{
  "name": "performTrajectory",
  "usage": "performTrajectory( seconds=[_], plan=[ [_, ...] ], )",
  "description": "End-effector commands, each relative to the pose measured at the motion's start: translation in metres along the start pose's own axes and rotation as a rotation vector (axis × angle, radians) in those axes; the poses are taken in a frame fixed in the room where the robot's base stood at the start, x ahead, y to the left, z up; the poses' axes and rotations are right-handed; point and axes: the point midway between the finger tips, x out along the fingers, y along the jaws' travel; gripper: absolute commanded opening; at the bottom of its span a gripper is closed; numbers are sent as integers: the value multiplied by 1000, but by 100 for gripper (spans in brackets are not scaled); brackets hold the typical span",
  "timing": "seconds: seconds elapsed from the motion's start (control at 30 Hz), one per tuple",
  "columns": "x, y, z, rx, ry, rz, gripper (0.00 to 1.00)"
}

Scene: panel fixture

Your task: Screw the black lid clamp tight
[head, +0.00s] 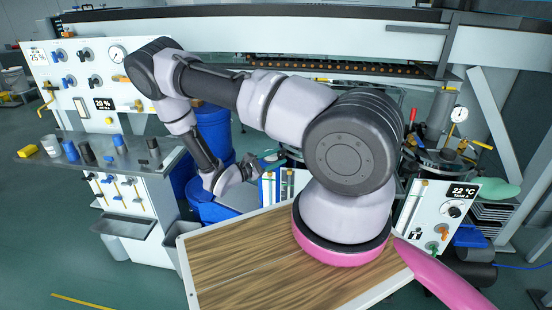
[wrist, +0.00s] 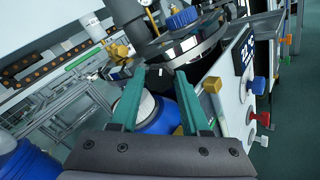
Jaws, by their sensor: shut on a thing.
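My gripper (head: 268,158) is at the end of my arm, left of centre in the head view, with green fingers. In the wrist view the gripper (wrist: 160,76) has its two green fingers apart, with a small black part (wrist: 163,77) between the tips; I take it for the black lid clamp. The fingers are closed on it at the near edge of a shiny round metal lid rim (wrist: 190,47). The fingers partly cover the clamp, so its thread and how tight it sits do not show. In the head view I cannot make out the clamp.
A blue knob (wrist: 183,18) and a brass valve (wrist: 118,51) stand close to the lid. A white panel with coloured handles (wrist: 240,80) is just right of the fingers. Blue drums (head: 212,130) stand behind my arm.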

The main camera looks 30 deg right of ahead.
Motion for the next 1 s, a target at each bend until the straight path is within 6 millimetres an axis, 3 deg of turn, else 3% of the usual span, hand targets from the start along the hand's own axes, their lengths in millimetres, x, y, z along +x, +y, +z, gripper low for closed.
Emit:
performTrajectory(
  seconds=[0.6,1.0],
  plan=[
    [-1,-2,-1,540,3,1,0],
    [-1,-2,-2,708,3,1,0]
  ],
)
